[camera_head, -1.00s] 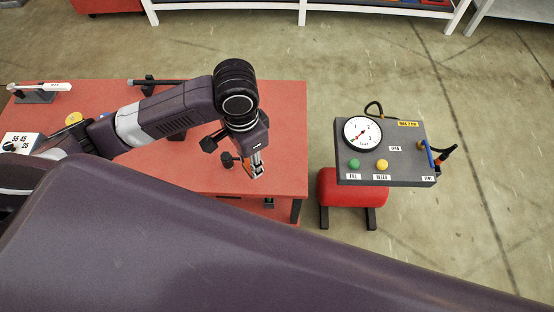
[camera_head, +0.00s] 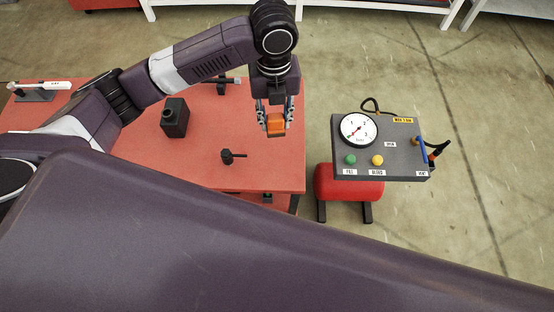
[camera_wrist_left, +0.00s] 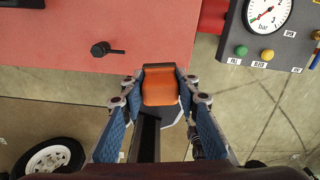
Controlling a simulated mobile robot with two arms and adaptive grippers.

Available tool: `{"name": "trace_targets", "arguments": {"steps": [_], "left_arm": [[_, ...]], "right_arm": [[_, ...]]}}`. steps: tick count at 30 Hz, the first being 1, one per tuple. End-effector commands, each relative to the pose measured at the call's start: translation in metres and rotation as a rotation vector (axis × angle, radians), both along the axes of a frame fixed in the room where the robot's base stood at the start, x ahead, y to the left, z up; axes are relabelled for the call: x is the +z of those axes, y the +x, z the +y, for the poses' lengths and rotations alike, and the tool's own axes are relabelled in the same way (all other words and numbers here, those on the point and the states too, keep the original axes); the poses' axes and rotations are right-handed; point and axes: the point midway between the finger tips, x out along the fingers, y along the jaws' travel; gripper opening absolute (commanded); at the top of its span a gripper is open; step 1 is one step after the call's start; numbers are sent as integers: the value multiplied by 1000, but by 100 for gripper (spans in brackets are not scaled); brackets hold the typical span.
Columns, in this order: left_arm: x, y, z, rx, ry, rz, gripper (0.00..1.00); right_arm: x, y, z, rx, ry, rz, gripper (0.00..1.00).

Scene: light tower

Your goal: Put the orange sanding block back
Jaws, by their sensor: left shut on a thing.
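The orange sanding block (camera_head: 276,124) is between the fingers of my left gripper (camera_head: 275,112), which is shut on it. In the head view the block is over the right end of the red table (camera_head: 215,163). In the left wrist view the orange block (camera_wrist_left: 160,86) sits between the blue-padded fingertips of the left gripper (camera_wrist_left: 162,95), close to the table edge. It appears to be held above the table, though the exact height is hard to tell. My right gripper is not in view.
A small black knob-like fitting (camera_head: 230,156) and a black box-shaped object (camera_head: 174,118) stand on the table. A grey gauge panel (camera_head: 380,146) with a red tank (camera_head: 348,184) is right of the table. Bare floor lies between. A wheel (camera_wrist_left: 50,158) shows in the wrist view.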

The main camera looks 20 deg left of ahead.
Motion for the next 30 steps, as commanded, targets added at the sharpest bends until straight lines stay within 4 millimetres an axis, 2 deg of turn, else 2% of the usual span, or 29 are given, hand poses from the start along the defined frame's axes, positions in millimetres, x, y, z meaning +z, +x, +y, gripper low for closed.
{"name": "trace_targets", "arguments": {"steps": [5, 8, 11, 21, 25, 30], "left_arm": [[5, 5, -3, -136, 2, -1, 10], [-5, 5, -3, -158, 3, 3, 10], [-26, 4, -3, -160, 4, 5, 10], [-117, 4, -2, -157, 3, 4, 10], [-140, 4, -3, -158, 3, 2, 10], [-154, 5, -3, -159, 3, 0, 10]], "right_arm": [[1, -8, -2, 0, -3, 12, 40], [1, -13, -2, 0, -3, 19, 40], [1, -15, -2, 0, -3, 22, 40], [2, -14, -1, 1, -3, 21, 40], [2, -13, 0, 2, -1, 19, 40], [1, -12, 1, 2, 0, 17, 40]]}}
